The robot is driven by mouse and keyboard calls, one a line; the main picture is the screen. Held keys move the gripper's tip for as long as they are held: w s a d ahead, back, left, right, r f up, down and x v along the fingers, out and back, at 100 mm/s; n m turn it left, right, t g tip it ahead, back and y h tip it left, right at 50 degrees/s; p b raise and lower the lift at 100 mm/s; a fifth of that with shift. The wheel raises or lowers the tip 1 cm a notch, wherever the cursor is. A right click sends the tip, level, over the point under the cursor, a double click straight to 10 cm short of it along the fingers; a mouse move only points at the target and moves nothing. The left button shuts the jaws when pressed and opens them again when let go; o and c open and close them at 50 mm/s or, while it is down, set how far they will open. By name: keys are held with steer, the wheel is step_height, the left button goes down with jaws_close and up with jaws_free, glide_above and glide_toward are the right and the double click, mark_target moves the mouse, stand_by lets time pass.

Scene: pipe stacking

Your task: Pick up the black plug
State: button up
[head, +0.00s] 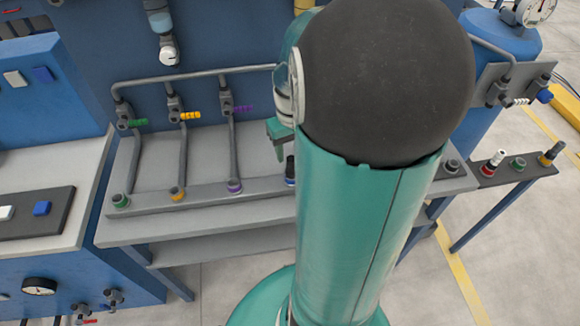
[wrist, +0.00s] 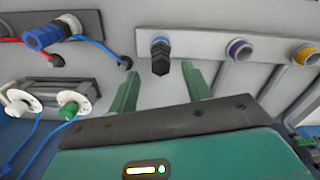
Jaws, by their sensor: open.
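The black plug (wrist: 160,60) sits in a blue-ringed port (wrist: 159,40) in the wrist view. It shows between the tips of my two green fingers, with a gap on each side. My gripper (wrist: 160,76) is open and empty. In the head view the black plug (head: 290,163) stands upright in its port on the grey bench, just left of my arm. My gripper (head: 279,138) is partly hidden by my arm there, with its fingers just above and left of the plug.
Purple (head: 234,186), yellow (head: 178,193) and green (head: 121,201) ports line the bench, with grey pipes (head: 134,165) behind. A rack at the right holds a red-ringed port with a white plug (head: 496,158). In the wrist view, a blue connector (wrist: 43,36) with cables is at left.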

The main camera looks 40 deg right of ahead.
mark_target(292, 159)
steer(key=shift+w+f, duration=0.1)
steer(key=shift+f, duration=2.95)
jaws_close()
